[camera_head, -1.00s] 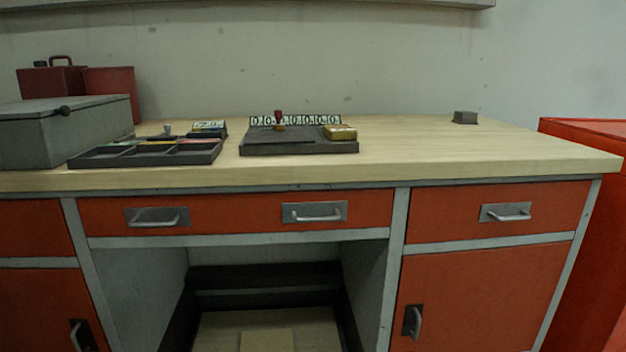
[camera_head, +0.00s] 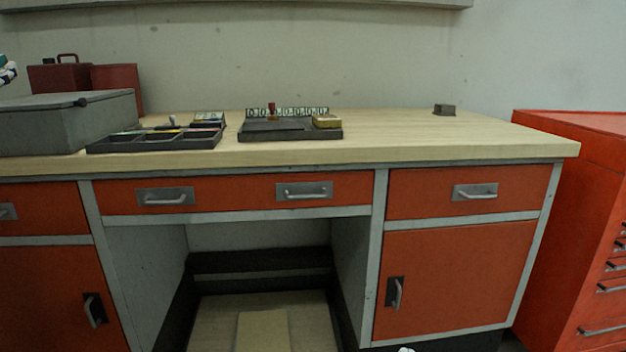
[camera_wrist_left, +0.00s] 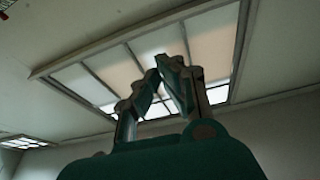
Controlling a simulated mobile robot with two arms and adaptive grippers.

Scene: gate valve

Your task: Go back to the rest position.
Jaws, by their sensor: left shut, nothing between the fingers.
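My left gripper (camera_wrist_left: 163,68) points up toward the ceiling in the left wrist view. Its fingertips are together with nothing between them. In the head view only a small white and teal part of my left arm or gripper (camera_head: 7,72) shows at the left edge, above the grey box and away from the bench items. My right gripper is not recognisable in either view; a tiny white piece shows at the bottom edge of the head view and I cannot tell what it is.
A wooden-topped workbench (camera_head: 400,142) carries a grey box (camera_head: 60,125), a divided tray (camera_head: 155,142), a dark base (camera_head: 290,131) with a yellow block (camera_head: 327,121), and a small dark block (camera_head: 444,110). A red cabinet (camera_head: 570,190) stands at right. A panelled ceiling light (camera_wrist_left: 110,70) is overhead.

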